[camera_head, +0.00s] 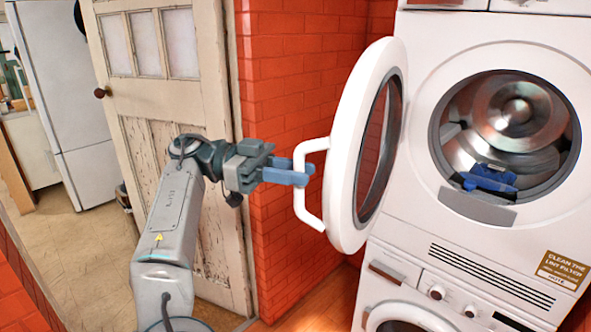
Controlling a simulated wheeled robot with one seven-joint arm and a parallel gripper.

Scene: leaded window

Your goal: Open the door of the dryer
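The white dryer (425,130) stands at the right, stacked above another machine. Its round door (345,205) is swung wide open to the left, away from the drum opening (510,125). A white bar handle (300,205) sticks out on the left side of the door. My gripper (305,174) reaches in from the left, with its blue-grey fingers at the upper part of the handle. I cannot tell whether they touch it, or how far apart they are. Dark and blue cloth items (488,180) lie in the drum.
A lower white machine (400,290) stands under the dryer. A red brick wall (285,90) is behind the open door. A worn wooden door (160,100) stands at the left, behind my arm. A white fridge (65,80) is farther back.

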